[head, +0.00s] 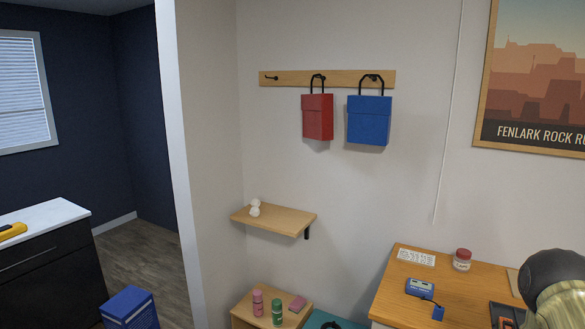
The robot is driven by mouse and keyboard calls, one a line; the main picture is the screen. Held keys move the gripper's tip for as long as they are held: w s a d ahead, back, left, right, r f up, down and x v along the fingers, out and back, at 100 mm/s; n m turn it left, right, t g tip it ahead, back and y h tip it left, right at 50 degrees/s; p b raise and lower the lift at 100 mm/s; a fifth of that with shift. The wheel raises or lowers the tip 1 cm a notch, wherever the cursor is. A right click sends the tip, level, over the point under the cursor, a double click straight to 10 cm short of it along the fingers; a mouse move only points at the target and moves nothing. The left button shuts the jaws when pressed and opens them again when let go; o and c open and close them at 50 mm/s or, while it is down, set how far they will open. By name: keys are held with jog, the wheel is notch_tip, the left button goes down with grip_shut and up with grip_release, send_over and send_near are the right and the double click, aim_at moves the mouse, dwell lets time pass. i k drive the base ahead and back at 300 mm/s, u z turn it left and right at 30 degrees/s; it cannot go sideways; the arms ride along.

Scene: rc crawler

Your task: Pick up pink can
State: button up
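A pink can (257,302) stands upright on a low wooden surface (241,318) at the bottom of the head view, left of centre. A green can (277,312) stands close to its right. A flat pink block (297,304) lies just beyond the green can. My gripper is not in view.
A small wall shelf (285,219) juts out above the cans, with white objects (254,208) on it. A wooden desk (390,297) at the right holds a jar (462,260) and a blue device (419,287). A blue box (130,308) stands at the lower left.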

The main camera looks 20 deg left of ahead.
aim_at(257, 299)
jog(key=u, duration=0.15)
jog(key=i, duration=0.5)
jog(key=u, duration=1)
jog(key=i, duration=1.35)
jog(key=u, duration=0.85)
